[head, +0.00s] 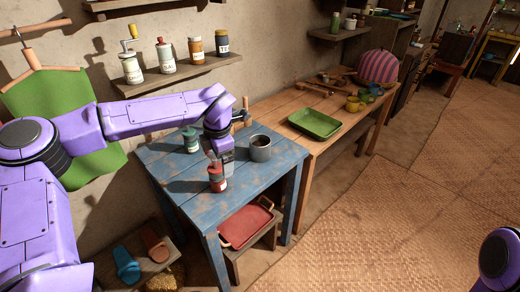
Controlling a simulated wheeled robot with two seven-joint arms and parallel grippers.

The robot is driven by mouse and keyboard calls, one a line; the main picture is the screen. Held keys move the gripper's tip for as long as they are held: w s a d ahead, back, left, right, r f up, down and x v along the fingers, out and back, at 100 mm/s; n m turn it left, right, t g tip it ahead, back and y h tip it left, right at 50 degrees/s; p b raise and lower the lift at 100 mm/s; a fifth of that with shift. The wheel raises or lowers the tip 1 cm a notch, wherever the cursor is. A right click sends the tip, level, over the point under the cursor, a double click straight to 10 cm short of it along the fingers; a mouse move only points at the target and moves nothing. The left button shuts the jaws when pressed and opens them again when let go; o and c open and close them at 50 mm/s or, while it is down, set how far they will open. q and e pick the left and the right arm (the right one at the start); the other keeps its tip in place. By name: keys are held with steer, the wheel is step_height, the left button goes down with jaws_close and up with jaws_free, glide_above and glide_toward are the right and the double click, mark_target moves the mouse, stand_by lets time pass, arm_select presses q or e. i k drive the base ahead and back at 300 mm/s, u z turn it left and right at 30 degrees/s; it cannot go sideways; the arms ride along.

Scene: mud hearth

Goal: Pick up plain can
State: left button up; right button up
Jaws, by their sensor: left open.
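A plain grey can (260,150), open at the top with a dark inside, stands upright on the blue table (180,172) near its right edge. My left gripper (217,160) points down over the table, to the left of the can and apart from it. It is open. Its fingertips are close above or beside a red jar (217,181); I cannot tell whether they touch it. A green jar (190,140) stands further left on the same table. My right gripper is out of view.
A wooden table (290,100) with a green tray (314,123) and small bowls adjoins at the right. A wall shelf (170,75) holds several containers above my left arm. A red tray (246,222) lies on a low stand below. The woven floor (400,220) is clear.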

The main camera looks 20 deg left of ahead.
mark_target(260, 144)
steer(key=i, duration=1)
